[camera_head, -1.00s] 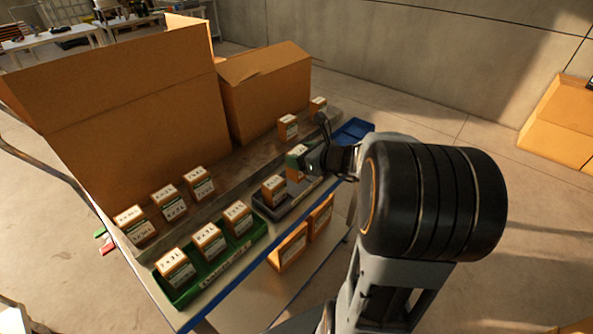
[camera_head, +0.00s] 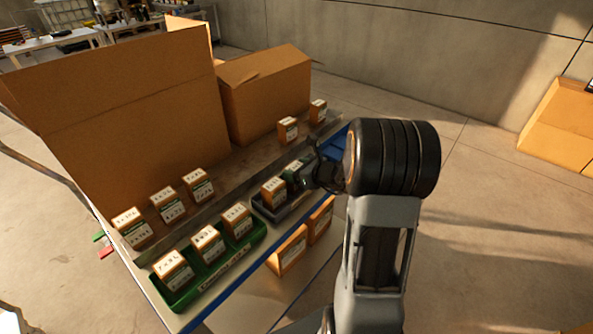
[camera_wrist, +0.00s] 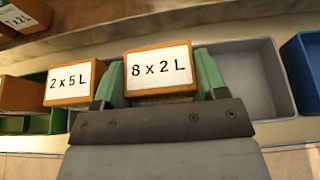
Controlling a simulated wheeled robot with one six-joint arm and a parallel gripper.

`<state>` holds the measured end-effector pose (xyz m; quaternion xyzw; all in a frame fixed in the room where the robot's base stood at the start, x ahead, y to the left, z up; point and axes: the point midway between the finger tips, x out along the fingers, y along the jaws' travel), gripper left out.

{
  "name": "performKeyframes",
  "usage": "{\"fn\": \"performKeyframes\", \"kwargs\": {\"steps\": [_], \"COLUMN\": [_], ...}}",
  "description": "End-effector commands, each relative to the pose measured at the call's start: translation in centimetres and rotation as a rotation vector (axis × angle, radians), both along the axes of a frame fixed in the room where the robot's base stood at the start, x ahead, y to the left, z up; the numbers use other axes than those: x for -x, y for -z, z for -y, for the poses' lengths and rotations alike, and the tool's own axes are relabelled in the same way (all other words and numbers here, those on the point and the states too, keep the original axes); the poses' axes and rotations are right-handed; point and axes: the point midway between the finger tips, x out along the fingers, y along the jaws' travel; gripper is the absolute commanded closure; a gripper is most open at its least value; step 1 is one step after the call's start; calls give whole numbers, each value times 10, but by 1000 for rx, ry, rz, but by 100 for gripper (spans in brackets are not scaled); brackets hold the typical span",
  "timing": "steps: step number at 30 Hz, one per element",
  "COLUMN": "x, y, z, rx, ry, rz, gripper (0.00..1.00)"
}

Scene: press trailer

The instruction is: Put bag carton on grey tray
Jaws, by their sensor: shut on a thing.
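My gripper (camera_wrist: 153,75) is shut on a brown carton with a white label reading "8 x 2 L" (camera_wrist: 158,71). Its green fingers press on both sides of the carton. In the head view my gripper (camera_head: 302,175) and the held carton (camera_head: 293,165) are at the grey tray (camera_head: 284,211), over its middle part. I cannot tell whether the carton touches the tray floor. A carton labelled "2 x 5 L" (camera_wrist: 72,84) stands in the tray's left part, and it also shows in the head view (camera_head: 273,190). The grey tray's right compartment (camera_wrist: 255,80) is empty.
A green tray (camera_head: 225,263) with three cartons is left of the grey tray. A blue tray (camera_wrist: 307,65) is to its right. Several cartons (camera_head: 167,204) stand on the ledge behind, before two large cardboard boxes (camera_head: 265,95). Two cartons (camera_head: 289,250) sit on a lower shelf.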

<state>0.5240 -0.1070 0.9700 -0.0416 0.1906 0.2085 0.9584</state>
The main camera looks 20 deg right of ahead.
Motion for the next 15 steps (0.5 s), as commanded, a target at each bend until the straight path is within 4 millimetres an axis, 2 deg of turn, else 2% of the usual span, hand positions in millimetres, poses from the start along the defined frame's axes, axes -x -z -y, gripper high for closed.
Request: {"fn": "performKeyframes", "kwargs": {"steps": [9,10,15], "x": [0,0,0], "y": [4,4,3], "z": [0,0,0], "rx": [0,0,0], "ry": [0,0,0], "rz": [1,0,0], "gripper": [62,33,17]}}
